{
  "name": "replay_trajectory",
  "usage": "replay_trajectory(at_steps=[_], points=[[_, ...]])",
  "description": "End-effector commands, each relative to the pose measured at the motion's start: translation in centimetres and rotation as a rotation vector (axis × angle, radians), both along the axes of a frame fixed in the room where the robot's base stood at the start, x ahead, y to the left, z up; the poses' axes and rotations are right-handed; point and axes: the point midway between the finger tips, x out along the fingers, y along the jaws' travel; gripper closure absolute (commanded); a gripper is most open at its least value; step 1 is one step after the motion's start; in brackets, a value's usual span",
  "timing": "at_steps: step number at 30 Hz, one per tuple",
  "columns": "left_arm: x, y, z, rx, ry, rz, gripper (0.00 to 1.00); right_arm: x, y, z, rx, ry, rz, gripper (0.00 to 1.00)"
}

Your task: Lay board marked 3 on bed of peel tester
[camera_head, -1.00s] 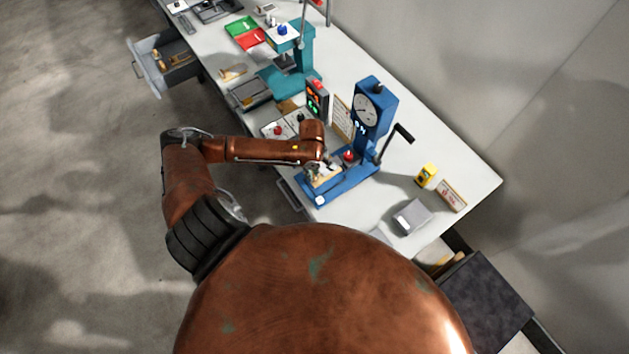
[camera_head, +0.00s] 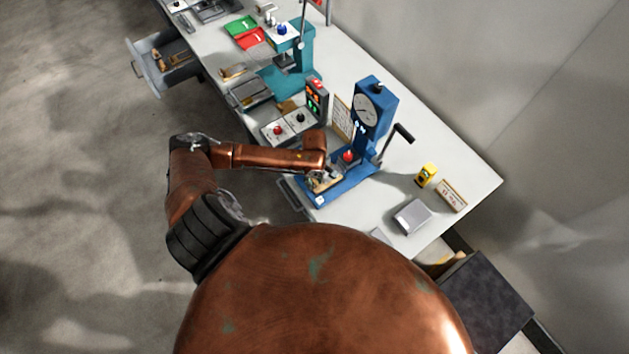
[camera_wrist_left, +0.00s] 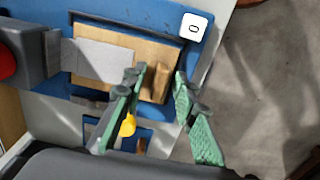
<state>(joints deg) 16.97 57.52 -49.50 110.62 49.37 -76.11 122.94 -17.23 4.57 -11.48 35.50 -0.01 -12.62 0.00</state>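The peel tester (camera_head: 372,110) is a blue stand with a round dial, a crank and a long blue bed (camera_head: 335,195). A light wooden board (camera_wrist_left: 120,55) with a grey strip lies flat over the blue bed in the left wrist view; it shows small in the head view. No number 3 is readable on it. A wooden block (camera_wrist_left: 162,84) stands up near its right end. My left gripper (camera_wrist_left: 160,88) has green fingers spread on either side of this block, with visible gaps. In the head view my left gripper hides part of the board. My right gripper is not in view.
A red knob (camera_head: 348,156) rises beside the bed, near my wrist. A control box (camera_head: 290,126) and a teal press (camera_head: 290,75) stand to the left.

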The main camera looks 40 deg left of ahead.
Motion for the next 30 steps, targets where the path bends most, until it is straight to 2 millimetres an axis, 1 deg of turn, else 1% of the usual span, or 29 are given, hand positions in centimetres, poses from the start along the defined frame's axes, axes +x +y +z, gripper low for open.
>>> replay_trajectory(at_steps=[7, 11, 14, 21, 24, 27, 30], points=[[0.0, 0.0, 0.1, 0.000, 0.000, 0.000, 0.73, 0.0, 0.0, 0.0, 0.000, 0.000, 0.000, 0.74], [0.1, 0.0, 1.0, -0.001, -0.002, 0.000, 0.73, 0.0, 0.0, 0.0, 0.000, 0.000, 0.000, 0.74], [0.1, 0.0, 2.6, -0.001, -0.003, -0.001, 0.73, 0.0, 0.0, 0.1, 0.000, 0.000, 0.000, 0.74], [0.1, 0.1, 7.7, 0.000, -0.003, 0.000, 0.73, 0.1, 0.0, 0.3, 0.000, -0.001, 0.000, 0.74], [0.0, 0.0, 9.5, 0.000, -0.003, -0.001, 0.73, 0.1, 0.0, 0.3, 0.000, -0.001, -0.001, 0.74], [0.0, 0.1, 10.8, 0.001, -0.001, 0.000, 0.73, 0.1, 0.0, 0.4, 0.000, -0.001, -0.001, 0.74], [0.0, 0.0, 11.7, -0.001, -0.001, 0.000, 0.73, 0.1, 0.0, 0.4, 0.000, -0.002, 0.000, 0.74]])
